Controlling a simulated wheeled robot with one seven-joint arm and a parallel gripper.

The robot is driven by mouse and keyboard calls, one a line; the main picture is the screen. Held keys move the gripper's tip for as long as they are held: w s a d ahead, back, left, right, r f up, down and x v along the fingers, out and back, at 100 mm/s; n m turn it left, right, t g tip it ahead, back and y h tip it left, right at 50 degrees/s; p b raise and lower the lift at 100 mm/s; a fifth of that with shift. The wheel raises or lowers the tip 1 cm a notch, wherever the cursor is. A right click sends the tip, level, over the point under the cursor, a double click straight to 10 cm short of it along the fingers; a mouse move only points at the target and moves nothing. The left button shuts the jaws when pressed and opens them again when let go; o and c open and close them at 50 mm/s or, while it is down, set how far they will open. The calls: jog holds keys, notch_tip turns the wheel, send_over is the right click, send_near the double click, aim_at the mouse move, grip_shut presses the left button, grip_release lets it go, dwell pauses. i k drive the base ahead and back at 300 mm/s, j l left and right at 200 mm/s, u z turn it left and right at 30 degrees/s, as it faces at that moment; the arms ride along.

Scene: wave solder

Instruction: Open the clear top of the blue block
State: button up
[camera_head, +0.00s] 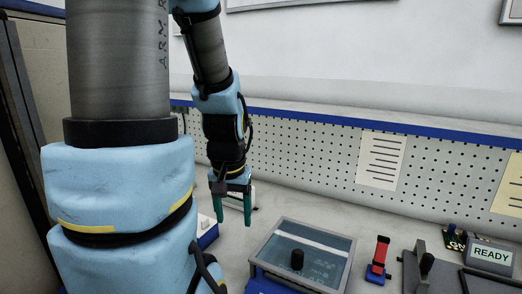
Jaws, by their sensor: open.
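The blue block (264,282) sits on the bench at the bottom centre, partly cut off by the frame's lower edge. Its clear top (318,243) lies flat over it in a grey frame and looks shut. A black knob (297,259) shows at the middle of the top. My gripper (233,218) points down with green fingers apart, above and to the left of the block. It is open, and I see nothing between the fingers.
A red and blue upright piece (378,260) stands right of the block. Further right are a dark grey fixture (446,273) and a READY display (490,255). A white and blue box (206,231) is partly behind my arm. A pegboard wall (300,150) bounds the back.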

aim_at(298, 257)
jog(key=z, duration=1.1)
jog(key=k+j, duration=0.25)
jog(key=j, duration=0.2)
jog(key=k+j, duration=0.3)
jog(key=j, duration=0.15)
jog(key=k+j, duration=0.25)
jog(key=j, duration=0.15)
jog(key=k+j+z, duration=0.1)
jog(key=k+j, duration=0.15)
jog(key=j, duration=0.2)
jog(key=k+j, duration=0.3)
jog(key=j, duration=0.15)
